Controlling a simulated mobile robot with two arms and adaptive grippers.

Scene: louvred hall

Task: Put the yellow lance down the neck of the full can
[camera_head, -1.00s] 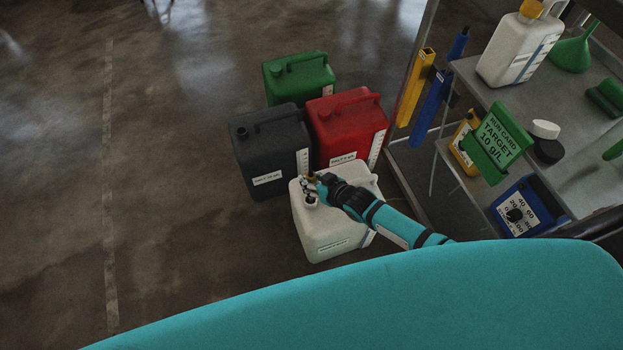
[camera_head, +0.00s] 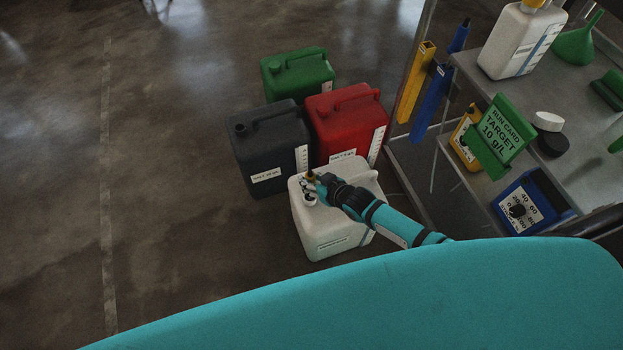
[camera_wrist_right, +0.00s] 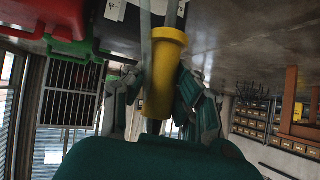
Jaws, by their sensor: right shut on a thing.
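My right gripper (camera_head: 308,186) is over the neck end of the white can (camera_head: 335,228) on the floor. In the right wrist view it is shut on the yellow lance (camera_wrist_right: 164,75), a yellow body with a pale grey tube. In the head view only a small yellow bit of the lance shows at the fingers. The gripper partly hides the can's neck (camera_head: 309,199). I cannot tell whether the lance tip is inside the neck or above it. The can's fill level cannot be made out. My left gripper is not in view.
Dark grey (camera_head: 262,150), red (camera_head: 348,125) and green (camera_head: 297,75) cans stand close behind the white one. A metal trolley (camera_head: 470,62) at the right carries a white bottle (camera_head: 519,42), a green funnel (camera_head: 577,42) and a run card (camera_head: 499,133). The floor at left is clear.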

